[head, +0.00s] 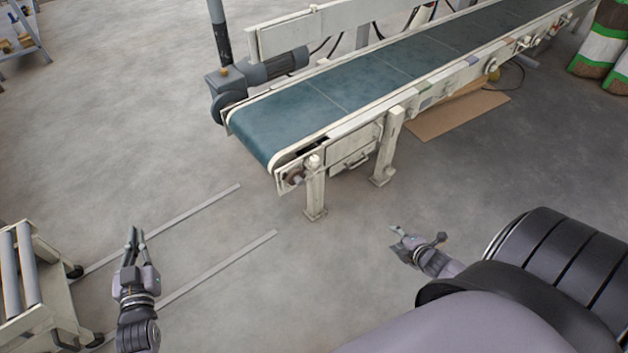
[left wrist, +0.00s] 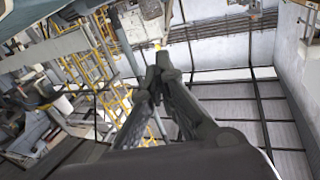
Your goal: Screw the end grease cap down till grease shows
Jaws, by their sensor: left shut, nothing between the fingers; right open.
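The belt conveyor (head: 385,72) runs from the middle to the upper right in the head view. At its near end a small pale rounded knob (head: 314,161) sits above the leg, beside the end roller bearing (head: 294,178). I cannot tell which of these is the end grease cap, and no grease can be made out. My left gripper (head: 132,234) is shut and empty, over the floor well left of the conveyor end. Its closed fingers also show in the left wrist view (left wrist: 160,62). My right gripper (head: 401,238) is open and empty, over the floor to the right of the conveyor end.
A roller cart (head: 45,290) stands at the lower left. Pale floor strips (head: 215,262) lie between it and the conveyor. A drive motor (head: 272,68) is on the conveyor's far side. Cardboard (head: 455,112) lies beneath it. Green and white sacks (head: 603,45) stand upper right.

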